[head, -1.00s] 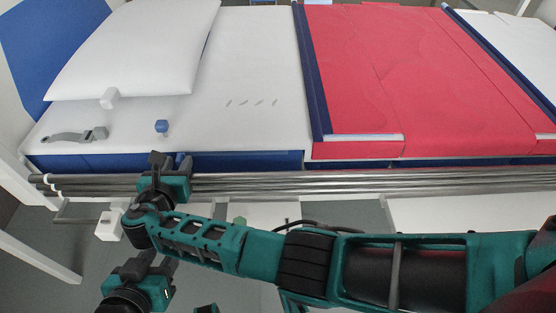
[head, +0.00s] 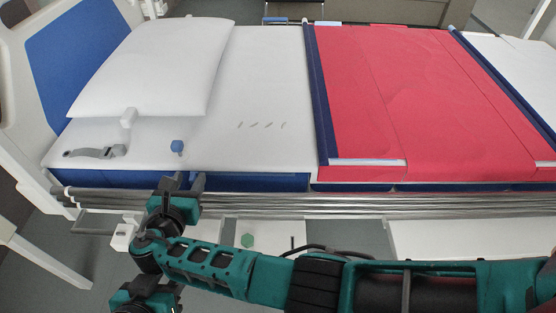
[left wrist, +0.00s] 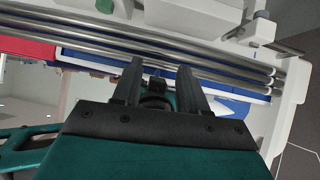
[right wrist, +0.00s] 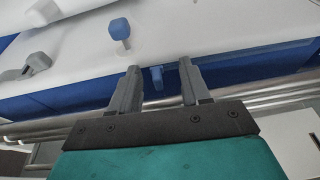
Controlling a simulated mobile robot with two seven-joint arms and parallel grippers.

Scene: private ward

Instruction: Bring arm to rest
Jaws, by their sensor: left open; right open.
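My right gripper (head: 181,186) is open and empty in the head view, at the near side rail of the bed. Its arm runs in from the right across the bottom of the picture. In the right wrist view its two fingers (right wrist: 158,85) stand apart with nothing held, pointing at the bed's blue side. My left gripper's fingers (left wrist: 157,80) are open and empty in the left wrist view, in front of the metal rails. In the head view a teal gripper part (head: 145,297) shows at the lower left edge, partly cut off.
The bed has a white pillow (head: 155,68), a red blanket (head: 390,95) and metal side rails (head: 290,207). A grey strap-like item (head: 97,152), a blue knob-shaped item (head: 177,147) and a white block (head: 129,117) lie near the pillow. A green hexagonal item (head: 247,241) is below the rails.

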